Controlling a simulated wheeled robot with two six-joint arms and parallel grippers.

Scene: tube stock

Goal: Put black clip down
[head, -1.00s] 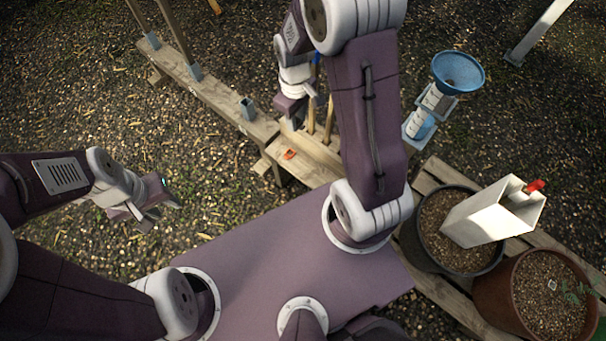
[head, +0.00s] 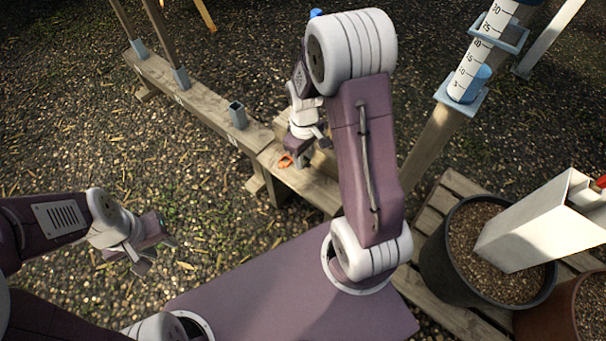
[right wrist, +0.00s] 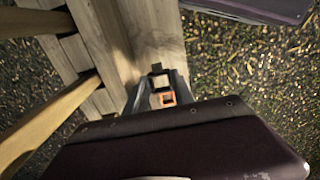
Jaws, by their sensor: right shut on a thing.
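My right gripper (head: 300,158) is low over the near end of the wooden plank. In the right wrist view its fingers (right wrist: 157,84) are shut on a small dark piece, which looks like the black clip (right wrist: 156,70). The clip cannot be made out in the head view. An orange clip (head: 285,162) lies on the plank just left of the gripper; it also shows in the right wrist view (right wrist: 167,98), between the fingers. Whether the black clip touches the plank is unclear. My left gripper (head: 158,254) is open and empty over the gravel at left.
The wooden plank (head: 205,112) carries grey sockets, one of them empty (head: 237,115). A graduated tube (head: 475,72) stands on a post at right. A white box-like post (head: 540,232) stands in a black pot (head: 440,262) on a pallet. Open gravel lies at left.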

